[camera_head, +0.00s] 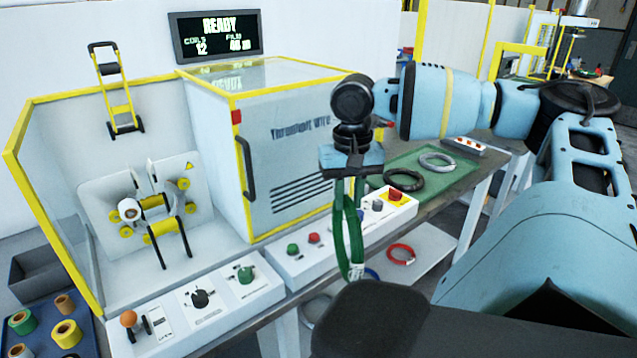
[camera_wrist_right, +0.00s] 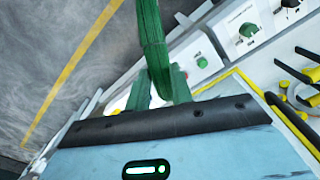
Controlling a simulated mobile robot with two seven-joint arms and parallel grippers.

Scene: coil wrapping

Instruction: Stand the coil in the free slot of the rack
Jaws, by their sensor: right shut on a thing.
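A green coil (camera_head: 352,240) hangs below my right gripper (camera_head: 349,180), seen nearly edge-on, with a pale patch at its lower end. The right gripper is shut on the top of the coil and holds it in the air in front of the bench's control boxes. In the right wrist view the green coil (camera_wrist_right: 153,40) runs up from between the fingertips (camera_wrist_right: 157,90). I cannot make out a rack with a free slot in either view. My left gripper is not in view.
The wrapping machine (camera_head: 150,205) and a closed cabinet (camera_head: 285,150) stand on the bench. A green mat (camera_head: 455,180) holds a black coil (camera_head: 403,180) and a grey coil (camera_head: 437,162). A red coil (camera_head: 401,254) lies on a white lower shelf (camera_head: 430,262). Tape rolls (camera_head: 66,334) are at lower left.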

